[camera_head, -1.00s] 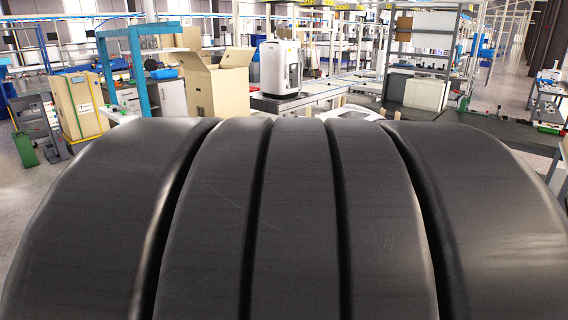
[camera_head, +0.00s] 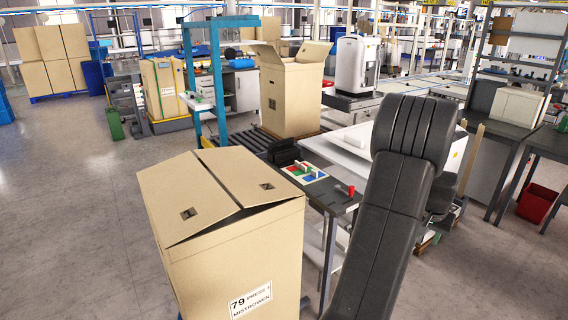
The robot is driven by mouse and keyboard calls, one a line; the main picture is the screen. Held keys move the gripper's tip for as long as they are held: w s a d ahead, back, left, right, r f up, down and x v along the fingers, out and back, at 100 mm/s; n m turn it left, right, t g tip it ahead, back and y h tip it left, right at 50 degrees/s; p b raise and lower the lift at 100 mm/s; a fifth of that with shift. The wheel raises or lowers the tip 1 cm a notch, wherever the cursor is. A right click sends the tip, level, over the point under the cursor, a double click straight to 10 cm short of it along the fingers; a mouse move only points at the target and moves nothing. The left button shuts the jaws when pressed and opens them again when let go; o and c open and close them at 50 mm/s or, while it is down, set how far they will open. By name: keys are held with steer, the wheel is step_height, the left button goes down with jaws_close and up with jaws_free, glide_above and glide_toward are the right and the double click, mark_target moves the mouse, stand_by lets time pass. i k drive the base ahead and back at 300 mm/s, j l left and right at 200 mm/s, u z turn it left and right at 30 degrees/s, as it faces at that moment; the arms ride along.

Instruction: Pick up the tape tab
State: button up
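I cannot pick out a tape tab for certain. A large closed carton (camera_head: 190,262) with a white label stands in the front left; its top flaps are slightly raised, with small dark marks on them. Behind it, a dark table (camera_head: 328,190) bears a light board (camera_head: 291,169) with red, green and blue pieces. A small red item (camera_head: 350,190) lies at the table's right end. My black arm rises right of the table and hides what is behind it. My gripper does not show.
A tall open carton (camera_head: 288,97) stands behind the table beside a blue frame (camera_head: 217,75). A white machine (camera_head: 352,66) is farther back. Grey shelving (camera_head: 477,55) and a red bin (camera_head: 537,203) are on the right. The floor (camera_head: 75,205) at left is clear.

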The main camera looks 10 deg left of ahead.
mark_target(297, 166)
steer(key=i+l+u, duration=1.05)
steer(key=l+u, duration=0.15)
steer(key=i+l+u, duration=0.15)
steer(key=l+u, duration=0.15)
steer(key=l, duration=0.15)
steer(key=i+l+u, duration=0.1)
steer(key=l+u, duration=0.15)
steer(key=l, duration=0.2)
steer(key=l+u, duration=0.3)
steer(key=l, duration=0.2)
steer(key=l+u, duration=0.3)
steer(key=l, duration=0.2)
